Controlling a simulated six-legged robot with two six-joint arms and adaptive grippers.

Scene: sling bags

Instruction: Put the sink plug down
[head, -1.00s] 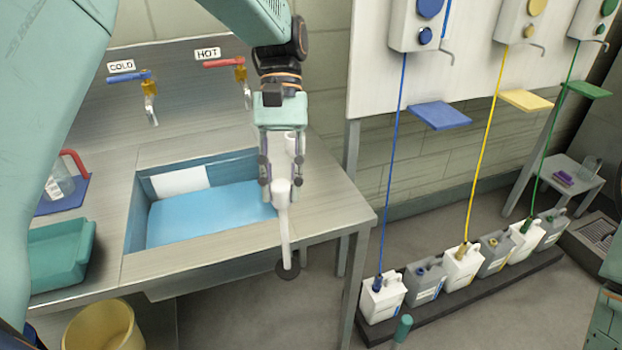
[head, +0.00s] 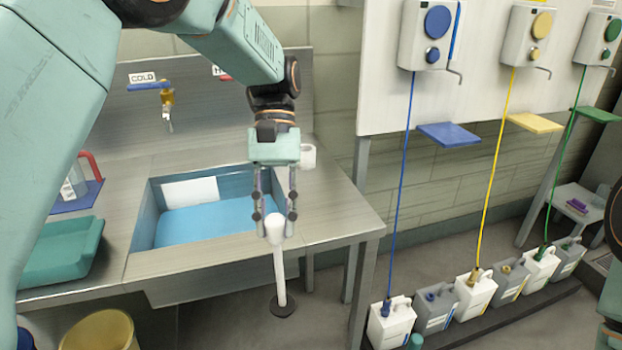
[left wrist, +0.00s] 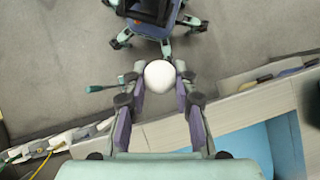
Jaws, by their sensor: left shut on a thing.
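The sink plug (head: 280,270) has a white knob, a long white stem and a dark round disc at its lower end. My left gripper (head: 275,222) points down and is shut on the knob. The plug hangs nearly upright, disc down, in front of the counter's front edge, with floor behind the disc in the head view. In the left wrist view the white knob (left wrist: 160,76) sits between the fingertips and hides the stem and disc. The sink (head: 143,222) holds blue water, behind and left of the plug. My right gripper is not visible.
The metal counter (head: 330,215) has bare room right of the sink, with a white cup-like thing (head: 308,156) at the back. A teal tray (head: 62,250) stands left, a yellow bin (head: 98,335) below.

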